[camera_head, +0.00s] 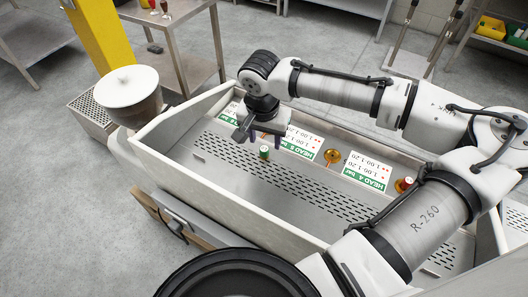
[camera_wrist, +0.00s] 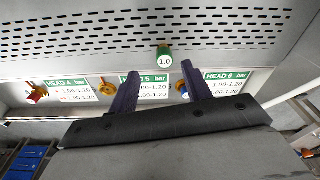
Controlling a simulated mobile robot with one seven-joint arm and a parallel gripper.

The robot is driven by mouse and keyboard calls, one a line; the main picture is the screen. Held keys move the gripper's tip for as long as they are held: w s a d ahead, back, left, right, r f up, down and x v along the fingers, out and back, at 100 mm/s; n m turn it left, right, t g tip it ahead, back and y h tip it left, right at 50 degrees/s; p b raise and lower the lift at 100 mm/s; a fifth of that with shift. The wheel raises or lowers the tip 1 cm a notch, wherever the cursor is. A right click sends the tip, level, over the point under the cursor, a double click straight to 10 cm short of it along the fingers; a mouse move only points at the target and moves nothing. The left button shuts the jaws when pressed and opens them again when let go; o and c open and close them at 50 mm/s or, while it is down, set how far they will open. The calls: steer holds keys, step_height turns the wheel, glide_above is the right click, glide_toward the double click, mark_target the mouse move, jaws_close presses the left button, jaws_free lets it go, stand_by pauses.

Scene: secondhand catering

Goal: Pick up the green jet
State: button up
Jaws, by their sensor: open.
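The green jet (camera_head: 264,152) is a small upright cylinder with a green side and a pale top. It stands on the perforated metal deck of the trough, in front of the head labels. In the wrist view the green jet (camera_wrist: 165,60) shows a white "1.0" and lies just beyond the fingertips, roughly between their lines. My gripper (camera_head: 258,135) is above the deck near the jet, pointing down, with its fingers apart and nothing between them. In the wrist view my gripper (camera_wrist: 160,70) shows two dark, spread fingers. Contact with the jet is not visible.
Gold (camera_head: 333,156) and red-topped (camera_head: 403,184) fittings stand by the labels; a blue one (camera_wrist: 183,90) shows near a finger. The trough's raised white wall (camera_head: 210,216) surrounds the deck. A hopper (camera_head: 128,92) stands left. The deck's left part is clear.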

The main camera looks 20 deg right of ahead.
mark_target(264, 148)
steer(key=shift+w+d+f+p, duration=0.1)
steer(key=shift+w+f+p, duration=0.15)
steer(key=shift+f, duration=0.85)
steer(key=shift+w+f+p, duration=0.15)
steer(key=shift+w+f, duration=0.1)
steer(key=shift+f, duration=0.8)
steer(key=shift+w+d+f+p, duration=0.1)
steer(key=shift+w+f+p, duration=0.15)
steer(key=shift+f, duration=0.85)
steer(key=shift+a, duration=0.1)
steer(key=shift+c, duration=0.4)
jaws_close()
